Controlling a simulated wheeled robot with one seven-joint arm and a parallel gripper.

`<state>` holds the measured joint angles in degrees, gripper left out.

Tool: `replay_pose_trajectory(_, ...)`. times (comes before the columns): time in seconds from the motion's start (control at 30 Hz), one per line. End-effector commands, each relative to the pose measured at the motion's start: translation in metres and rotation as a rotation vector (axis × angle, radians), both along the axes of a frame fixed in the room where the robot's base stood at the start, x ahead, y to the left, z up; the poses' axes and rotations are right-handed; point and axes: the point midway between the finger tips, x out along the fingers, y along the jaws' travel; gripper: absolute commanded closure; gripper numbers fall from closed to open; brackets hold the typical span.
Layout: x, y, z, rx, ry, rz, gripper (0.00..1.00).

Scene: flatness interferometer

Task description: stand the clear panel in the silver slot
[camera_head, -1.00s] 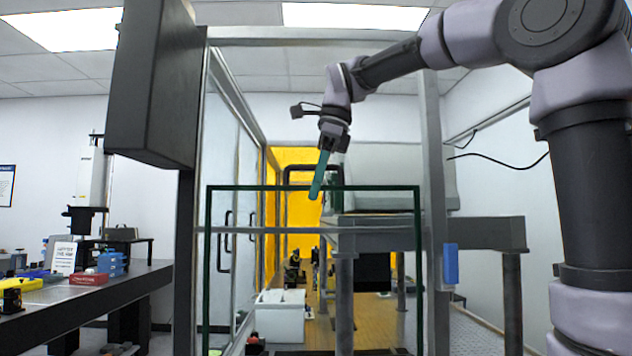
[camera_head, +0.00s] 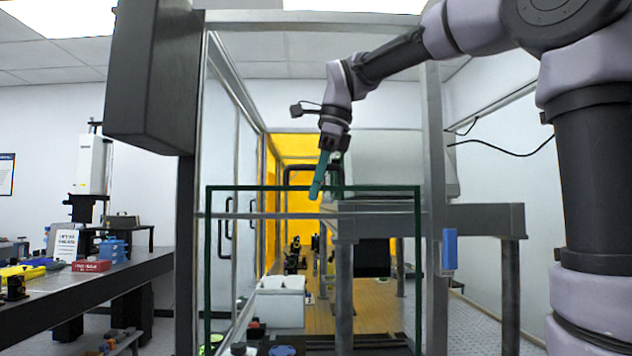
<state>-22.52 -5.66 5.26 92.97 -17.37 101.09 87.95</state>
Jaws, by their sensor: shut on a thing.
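The clear panel (camera_head: 418,260) is a large see-through sheet with dark green edges. It stands upright in the middle of the head view, and its lower edge is cut off by the picture's bottom. My gripper (camera_head: 319,180) comes down from above on teal fingers at the middle of the panel's top edge. It is shut on the panel. I cannot pick out the silver slot with certainty; a dark rail (camera_head: 345,341) shows through the panel at the bottom of the picture.
A metal-framed enclosure with a grey post (camera_head: 435,120) and a dark box (camera_head: 155,80) surrounds the panel's view. A bench (camera_head: 100,285) with small items stands left. A white bin (camera_head: 280,303) and a grey table (camera_head: 480,218) lie beyond the panel.

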Motion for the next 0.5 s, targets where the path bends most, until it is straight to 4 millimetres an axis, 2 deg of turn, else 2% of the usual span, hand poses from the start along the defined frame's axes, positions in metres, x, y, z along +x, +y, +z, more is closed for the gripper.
replay_pose_trajectory(0.5, 0.001, -0.001, -0.019, 0.000, 0.002, -0.003, 1.00)
